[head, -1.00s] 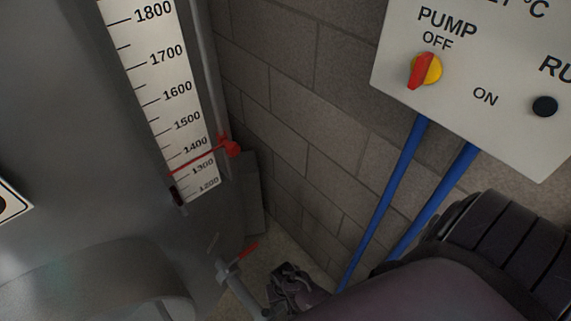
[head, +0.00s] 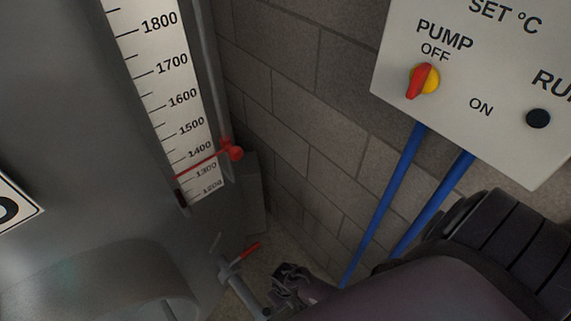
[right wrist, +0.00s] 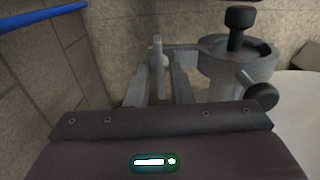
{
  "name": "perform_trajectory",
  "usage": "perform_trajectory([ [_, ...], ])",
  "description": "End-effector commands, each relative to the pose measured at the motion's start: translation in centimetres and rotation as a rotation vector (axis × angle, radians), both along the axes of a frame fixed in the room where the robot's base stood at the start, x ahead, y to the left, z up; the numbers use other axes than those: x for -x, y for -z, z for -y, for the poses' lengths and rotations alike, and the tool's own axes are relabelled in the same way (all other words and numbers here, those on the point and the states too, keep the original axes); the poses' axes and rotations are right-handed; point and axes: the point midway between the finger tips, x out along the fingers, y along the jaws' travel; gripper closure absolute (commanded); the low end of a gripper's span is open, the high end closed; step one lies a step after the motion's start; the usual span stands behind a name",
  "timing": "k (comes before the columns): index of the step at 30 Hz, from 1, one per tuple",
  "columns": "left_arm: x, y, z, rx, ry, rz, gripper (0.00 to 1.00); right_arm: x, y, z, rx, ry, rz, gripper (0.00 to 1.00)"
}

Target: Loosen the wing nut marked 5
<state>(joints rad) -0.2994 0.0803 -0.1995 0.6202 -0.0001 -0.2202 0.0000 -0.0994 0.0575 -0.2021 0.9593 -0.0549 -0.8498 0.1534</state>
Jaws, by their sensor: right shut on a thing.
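In the right wrist view a grey wing nut (right wrist: 156,52), a thin upright piece with a rounded part, sits between the two fingers of my right gripper (right wrist: 160,85). The gripper is shut on it. No number can be read on it. A short grey arm joins this spot to a grey cylindrical fitting (right wrist: 238,68) on the right, which has a black knob on top and another at its side. In the head view my right gripper (head: 290,277) is low in the middle, beside a grey pipe, and the nut cannot be made out. My left gripper is not in view.
A grey tank with a level scale (head: 178,100) and a red pointer (head: 231,152) stands at left. A red-handled valve (head: 240,260) is on the pipe below. A pump control panel (head: 465,90) and blue pipes (head: 398,190) are at right, before a block wall (head: 290,110).

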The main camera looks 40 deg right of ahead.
Motion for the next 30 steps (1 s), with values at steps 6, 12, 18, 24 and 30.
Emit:
perform_trajectory([
  [6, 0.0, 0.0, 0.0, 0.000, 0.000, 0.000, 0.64, -0.1, -0.1, 0.0, 0.001, 0.000, 0.002, 1.00],
  [12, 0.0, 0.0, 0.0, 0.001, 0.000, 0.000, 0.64, -0.1, 0.0, 0.0, 0.001, 0.001, 0.002, 0.61],
  [18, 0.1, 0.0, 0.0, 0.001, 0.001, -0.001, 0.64, 0.0, 0.0, 0.0, 0.000, 0.001, 0.001, 0.59],
  [24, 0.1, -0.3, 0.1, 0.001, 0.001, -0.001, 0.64, 0.0, -0.8, 0.0, 0.000, 0.001, 0.001, 0.59],
  [30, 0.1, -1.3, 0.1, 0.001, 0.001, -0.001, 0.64, 0.0, -3.8, 0.0, 0.000, 0.002, 0.003, 0.59],
])
